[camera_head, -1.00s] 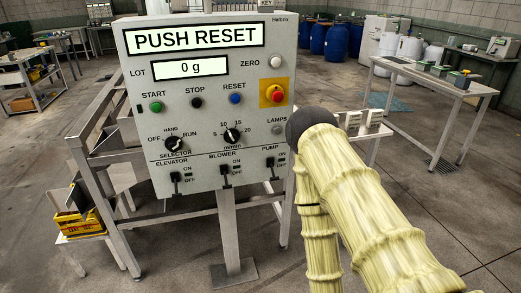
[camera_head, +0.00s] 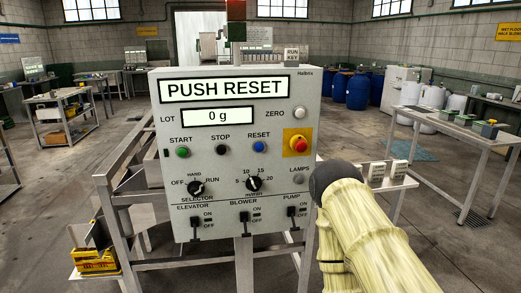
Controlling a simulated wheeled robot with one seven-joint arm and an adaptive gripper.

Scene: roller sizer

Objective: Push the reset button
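The blue reset button (camera_head: 260,147) is on the panel's upper middle, right of the black stop button (camera_head: 222,150) and green start button (camera_head: 182,152). A red emergency button (camera_head: 299,143) on a yellow plate is further right. My arm, in a pale yellow sleeve with a dark rounded joint, reaches in at the lower right, beside the panel's right edge. My gripper cannot be made out.
Selector and speed knobs and several toggle switches fill the panel's lower half. A metal frame (camera_head: 106,210) stands behind and left, with a yellow bin (camera_head: 95,260) low beside it. A metal table (camera_head: 463,142) is at right; blue barrels (camera_head: 358,91) stand behind.

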